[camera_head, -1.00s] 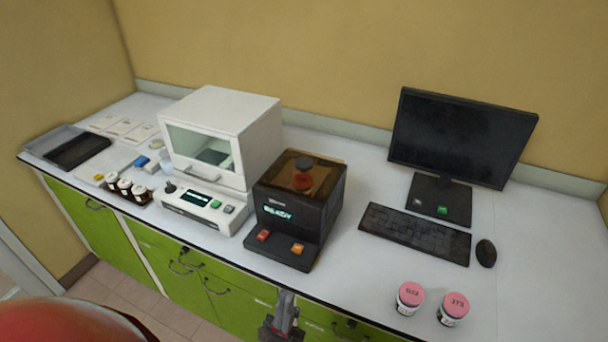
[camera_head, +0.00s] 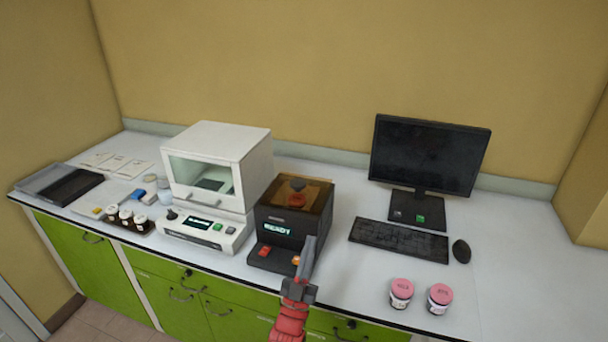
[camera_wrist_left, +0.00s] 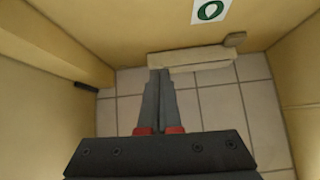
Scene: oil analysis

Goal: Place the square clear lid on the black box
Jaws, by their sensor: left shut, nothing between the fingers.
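The black box (camera_head: 273,229) stands on the white bench, right of the white machine. Its lit display appears to say READY. An amber-tinted, see-through square lid (camera_head: 313,188) with a dark knob (camera_head: 297,185) appears to lie on its top; I cannot tell if it is fully seated. My left gripper (camera_head: 310,240) is shut and empty, pointing upward at the box's right front and covering part of that corner. I cannot tell if it touches the box. In the left wrist view the shut fingers (camera_wrist_left: 163,74) show against floor tiles and walls, with no lid or box.
A white machine (camera_head: 222,160) stands left of the box. A monitor (camera_head: 428,155), keyboard (camera_head: 398,238), mouse (camera_head: 461,251) and two pink-capped jars (camera_head: 401,290) (camera_head: 439,298) are to the right. The bench's right end is clear.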

